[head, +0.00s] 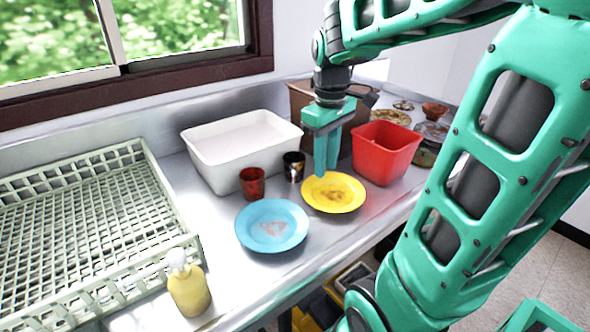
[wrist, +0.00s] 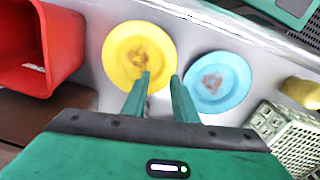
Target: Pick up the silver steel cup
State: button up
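A dark, shiny metal cup (head: 293,166), which looks like the silver steel cup, stands upright on the steel counter in the head view. It is between a red cup (head: 252,182) and my gripper (head: 327,172), in front of a white tub. My gripper points down, to the right of the metal cup and apart from it, close to the back edge of a yellow plate (head: 334,193). In the wrist view the fingers of my gripper (wrist: 160,78) are spread with nothing clearly held between them. I cannot make out the metal cup in the wrist view.
A blue plate (head: 272,225) lies in front of the cups. The white tub (head: 243,150) is behind, a red bin (head: 385,152) to the right. A dish rack (head: 85,225) and yellow soap bottle (head: 187,289) are at left. Bare counter (head: 205,200) lies left of the cups.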

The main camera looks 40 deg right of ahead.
jog(key=w+n, duration=0.2)
jog(key=w, duration=0.2)
jog(key=w+n, duration=0.2)
jog(key=w, duration=0.2)
jog(key=w+r+n, duration=0.1)
jog(key=w+n, duration=0.2)
jog(key=w, duration=0.1)
jog(key=shift+w+a, duration=0.3)
jog(key=shift+w, duration=0.05)
send_over(293, 182)
notch_tip(293, 182, down, 4)
jog(key=shift+w+f, duration=0.1)
jog(key=shift+f, duration=3.15)
jog(key=shift+c, duration=0.4)
grip_shut()
